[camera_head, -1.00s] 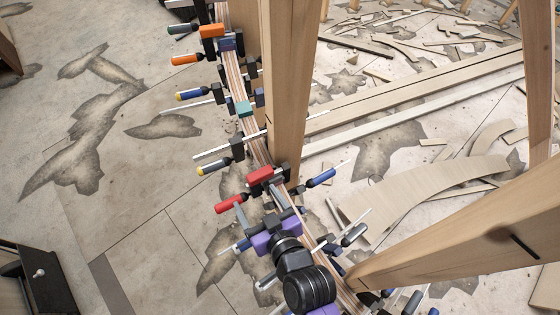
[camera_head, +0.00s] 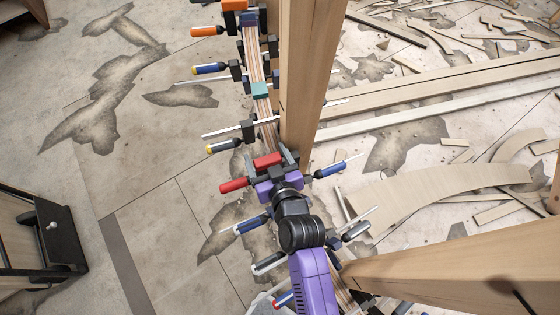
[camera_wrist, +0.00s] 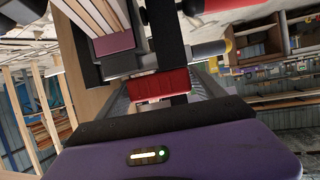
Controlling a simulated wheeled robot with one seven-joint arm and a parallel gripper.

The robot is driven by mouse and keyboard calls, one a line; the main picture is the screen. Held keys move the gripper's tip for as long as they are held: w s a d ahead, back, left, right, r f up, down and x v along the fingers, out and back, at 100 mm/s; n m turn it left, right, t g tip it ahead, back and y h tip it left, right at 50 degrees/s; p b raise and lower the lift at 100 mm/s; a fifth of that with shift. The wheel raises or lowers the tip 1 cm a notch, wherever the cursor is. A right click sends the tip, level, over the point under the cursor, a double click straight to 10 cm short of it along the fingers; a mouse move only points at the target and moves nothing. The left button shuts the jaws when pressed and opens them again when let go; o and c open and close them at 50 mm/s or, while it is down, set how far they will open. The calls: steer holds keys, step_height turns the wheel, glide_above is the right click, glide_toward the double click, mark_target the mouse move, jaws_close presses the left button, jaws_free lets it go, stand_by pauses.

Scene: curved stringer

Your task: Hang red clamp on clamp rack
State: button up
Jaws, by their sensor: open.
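The red clamp, with a red block (camera_head: 267,160) and a red handle (camera_head: 233,186), sits on the curved laminated stringer (camera_head: 258,75) in the head view. Its red block also shows in the wrist view (camera_wrist: 160,85), just beyond the purple gripper body. My gripper (camera_head: 280,172) is open, with its fingers on either side of the red block. Whether the fingers touch the block cannot be told. The lower part of the clamp is hidden by my gripper. No clamp rack can be made out for certain; shelving (camera_wrist: 275,50) shows at the right of the wrist view.
A wooden beam (camera_head: 450,245) crosses at lower right. A dark cabinet (camera_head: 60,235) stands at left, with open floor between.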

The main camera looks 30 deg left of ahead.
steer(key=shift+x, duration=0.8)
steer(key=shift+c, duration=0.2)
jaws_close()
steer(key=shift+r, duration=0.2)
